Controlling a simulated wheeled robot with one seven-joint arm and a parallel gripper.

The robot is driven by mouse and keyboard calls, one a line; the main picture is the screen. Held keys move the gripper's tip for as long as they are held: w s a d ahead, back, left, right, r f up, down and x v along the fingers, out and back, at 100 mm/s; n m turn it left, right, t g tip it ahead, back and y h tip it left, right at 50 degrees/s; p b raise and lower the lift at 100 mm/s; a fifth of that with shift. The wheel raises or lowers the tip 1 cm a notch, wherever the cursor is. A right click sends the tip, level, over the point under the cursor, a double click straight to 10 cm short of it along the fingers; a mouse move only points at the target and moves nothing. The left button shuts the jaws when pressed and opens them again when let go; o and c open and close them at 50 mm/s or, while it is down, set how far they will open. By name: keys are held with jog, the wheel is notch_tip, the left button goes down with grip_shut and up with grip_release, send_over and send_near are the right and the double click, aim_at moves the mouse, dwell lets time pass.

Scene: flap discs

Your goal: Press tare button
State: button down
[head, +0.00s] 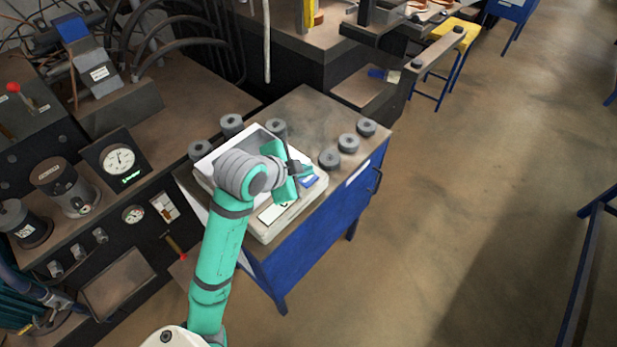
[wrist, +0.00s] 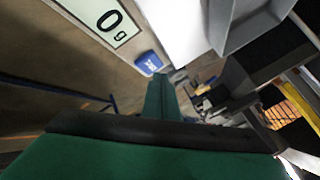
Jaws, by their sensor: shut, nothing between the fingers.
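The white scale (head: 258,222) sits on top of the blue cabinet, partly hidden by my arm. Its display (wrist: 108,20) reads 0 g in the wrist view. The blue tare button (head: 310,181) is on the scale's right part in the head view. In the wrist view the button (wrist: 149,63) lies just left of my fingertips, and its lettering is too small to read surely. My gripper (head: 306,171) is shut and empty, close by the button. I cannot tell whether it touches the button.
Several grey flap discs stand around the scale, including a group (head: 348,143) at its right and others (head: 232,124) behind it. The blue cabinet (head: 335,200) has open floor to its right. A bench with gauges (head: 117,159) is at the left.

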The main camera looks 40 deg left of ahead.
aim_at(306, 182)
dwell(0.3)
jog(key=shift+r, duration=2.55)
jog(key=shift+d, duration=0.1)
